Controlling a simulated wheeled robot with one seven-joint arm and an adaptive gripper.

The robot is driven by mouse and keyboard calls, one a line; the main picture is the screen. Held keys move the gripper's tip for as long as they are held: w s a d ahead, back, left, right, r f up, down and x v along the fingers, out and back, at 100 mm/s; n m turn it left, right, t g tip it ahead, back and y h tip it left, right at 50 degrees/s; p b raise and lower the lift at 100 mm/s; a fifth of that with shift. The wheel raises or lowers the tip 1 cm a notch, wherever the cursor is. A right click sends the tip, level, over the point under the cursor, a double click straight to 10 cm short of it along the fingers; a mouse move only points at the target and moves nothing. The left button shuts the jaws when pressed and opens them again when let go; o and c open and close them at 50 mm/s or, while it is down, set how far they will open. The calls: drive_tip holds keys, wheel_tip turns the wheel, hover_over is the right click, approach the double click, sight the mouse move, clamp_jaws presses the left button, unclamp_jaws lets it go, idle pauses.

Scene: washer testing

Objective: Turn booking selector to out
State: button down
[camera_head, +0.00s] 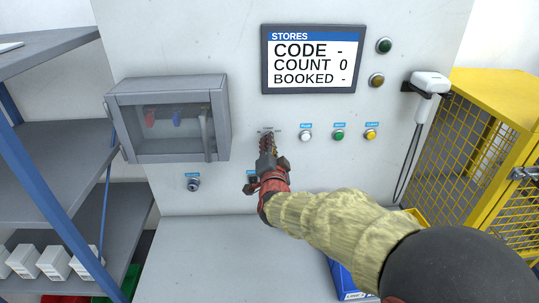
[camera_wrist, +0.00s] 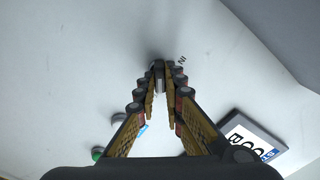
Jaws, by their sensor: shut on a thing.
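The booking selector (camera_wrist: 159,84) is a small dark knob on the grey panel. In the wrist view it sits between my fingertips, with printed letters, apparently "IN", beside it. My gripper (camera_head: 267,140) is shut on the selector, its fingers reaching the panel; it also shows in the wrist view (camera_wrist: 159,72). In the head view my fingers hide most of the knob, and its pointing direction cannot be made out. The screen (camera_head: 311,59) reads STORES, CODE -, COUNT 0, BOOKED -.
A white button (camera_head: 305,136), a green button (camera_head: 339,135) and a yellow button (camera_head: 371,134) lie right of my gripper. A glazed grey cabinet (camera_head: 215,90) juts out at left, above a key switch (camera_head: 193,184). A scanner (camera_head: 430,84) and yellow cage (camera_head: 490,110) stand at right.

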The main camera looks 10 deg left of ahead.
drive_tip(key=shift+f+m+b, duration=0.1)
drive_tip(key=shift+m+b, duration=0.5)
drive_tip(key=shift+b, duration=0.15)
drive_tip(key=c, duration=1.9)
unclamp_jaws()
drive_tip(key=shift+s, duration=0.1)
drive_tip(key=v, duration=1.1)
drive_tip(key=shift+s, duration=0.4)
drive_tip(key=shift+d, duration=0.1)
